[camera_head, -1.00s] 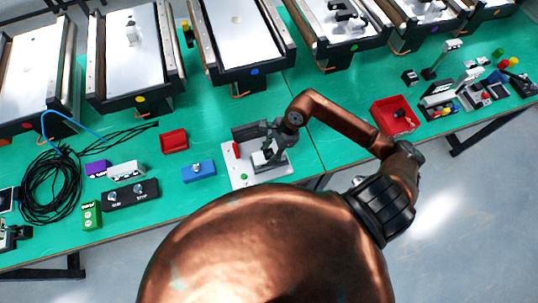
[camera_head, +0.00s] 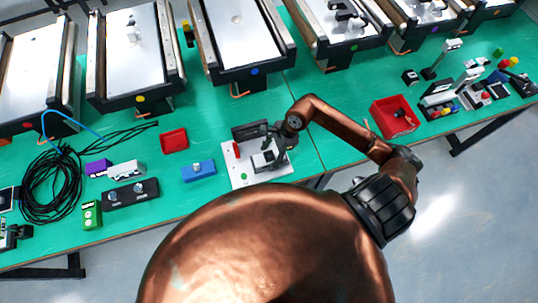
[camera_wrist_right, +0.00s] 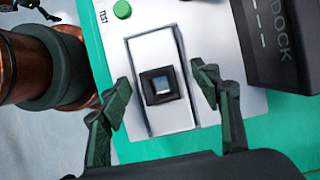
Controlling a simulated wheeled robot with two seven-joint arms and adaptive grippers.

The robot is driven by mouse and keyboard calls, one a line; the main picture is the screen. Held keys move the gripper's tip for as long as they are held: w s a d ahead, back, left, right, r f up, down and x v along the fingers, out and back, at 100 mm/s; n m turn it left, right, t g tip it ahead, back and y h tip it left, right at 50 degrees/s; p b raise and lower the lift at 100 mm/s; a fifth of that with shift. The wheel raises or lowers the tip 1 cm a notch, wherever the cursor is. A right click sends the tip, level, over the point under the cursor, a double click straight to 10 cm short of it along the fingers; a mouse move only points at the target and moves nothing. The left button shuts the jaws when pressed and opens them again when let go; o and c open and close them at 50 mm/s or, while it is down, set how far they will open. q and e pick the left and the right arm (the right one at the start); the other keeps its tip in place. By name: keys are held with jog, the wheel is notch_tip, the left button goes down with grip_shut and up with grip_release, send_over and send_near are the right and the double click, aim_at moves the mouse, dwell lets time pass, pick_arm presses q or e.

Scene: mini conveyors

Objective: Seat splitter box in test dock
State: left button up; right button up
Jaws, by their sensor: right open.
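The test dock (camera_head: 244,176) is a light plate with a dark block at its back, near the table's front edge. It also fills much of the right wrist view (camera_wrist_right: 215,25), with a green button and the dark block marked DOCK. A whitish box (camera_wrist_right: 155,52) with a black square port, which looks like the splitter box, lies within a dark-edged slot on the plate. I cannot tell how deep it sits. My right gripper (camera_head: 272,150) is over the dock. In the wrist view its open fingers (camera_wrist_right: 164,100) stand on either side of the box, apart from it.
A blue box (camera_head: 198,171) and a red tray (camera_head: 174,140) lie left of the dock. A black START/STOP button box (camera_head: 130,194) and coiled black cable (camera_head: 50,188) lie farther left. A larger red bin (camera_head: 380,115) stands right. Conveyors (camera_head: 248,75) line the back.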

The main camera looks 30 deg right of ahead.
jog(key=shift+r, duration=0.2)
jog(key=v, duration=1.2)
jog(key=shift+b, duration=0.3)
jog(key=shift+f, duration=0.15)
